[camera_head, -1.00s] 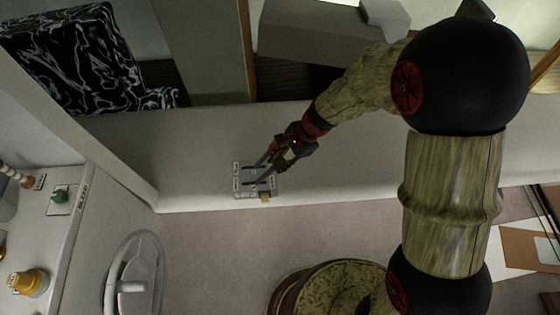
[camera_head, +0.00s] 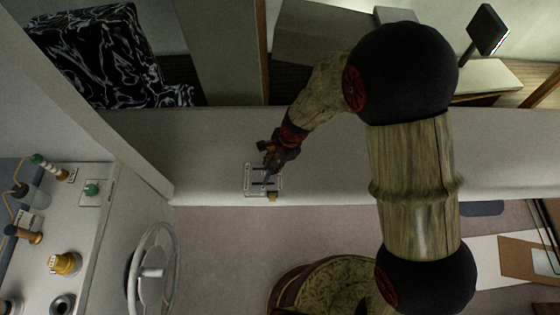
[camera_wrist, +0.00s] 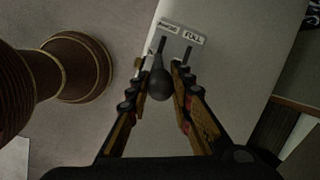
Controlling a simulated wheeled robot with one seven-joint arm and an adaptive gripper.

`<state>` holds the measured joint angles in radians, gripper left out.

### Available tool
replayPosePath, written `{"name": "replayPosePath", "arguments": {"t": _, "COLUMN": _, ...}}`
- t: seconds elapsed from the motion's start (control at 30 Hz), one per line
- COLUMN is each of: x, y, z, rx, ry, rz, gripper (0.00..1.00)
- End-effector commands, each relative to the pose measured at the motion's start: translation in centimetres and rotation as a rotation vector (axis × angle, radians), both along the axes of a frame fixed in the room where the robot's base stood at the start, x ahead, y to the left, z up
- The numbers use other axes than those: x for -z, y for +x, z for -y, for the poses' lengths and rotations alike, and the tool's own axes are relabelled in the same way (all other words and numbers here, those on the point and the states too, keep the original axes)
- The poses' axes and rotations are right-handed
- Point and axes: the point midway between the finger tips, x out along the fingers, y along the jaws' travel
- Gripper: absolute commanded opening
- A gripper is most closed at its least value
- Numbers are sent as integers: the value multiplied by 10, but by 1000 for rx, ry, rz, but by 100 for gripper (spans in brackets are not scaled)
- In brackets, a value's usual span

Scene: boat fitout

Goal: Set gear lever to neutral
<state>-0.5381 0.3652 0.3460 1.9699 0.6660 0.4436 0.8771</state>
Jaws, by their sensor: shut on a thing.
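The gear lever panel (camera_head: 249,179) is a small light plate with two dark slots on the white ledge. It also shows in the wrist view (camera_wrist: 207,55), with small labels, one reading "FULL". A dark lever with a rounded knob (camera_wrist: 160,86) stands between my fingers in the wrist view. My gripper (camera_wrist: 158,72) is shut on this lever. In the head view my gripper (camera_head: 269,171) is over the panel and hides the lever. I cannot tell which label the lever lines up with.
A white steering wheel (camera_head: 151,272) stands to the lower left. A side console (camera_head: 105,225) with several knobs and switches is at the far left. A round patterned seat (camera_head: 330,285) is below. The ledge (camera_head: 350,165) is clear to the right of the panel.

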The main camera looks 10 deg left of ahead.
Motion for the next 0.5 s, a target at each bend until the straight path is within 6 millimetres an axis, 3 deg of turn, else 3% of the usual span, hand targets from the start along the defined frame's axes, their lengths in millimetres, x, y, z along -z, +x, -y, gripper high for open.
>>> {"name": "replayPosePath", "arguments": {"t": 0.2, "x": -5, "y": -6, "z": -24, "rx": -1, "ry": 2, "rz": -1, "gripper": 0}}
{"name": "replayPosePath", "arguments": {"t": 0.5, "x": -6, "y": -9, "z": -43, "rx": 1, "ry": 3, "rz": 0, "gripper": 0}}
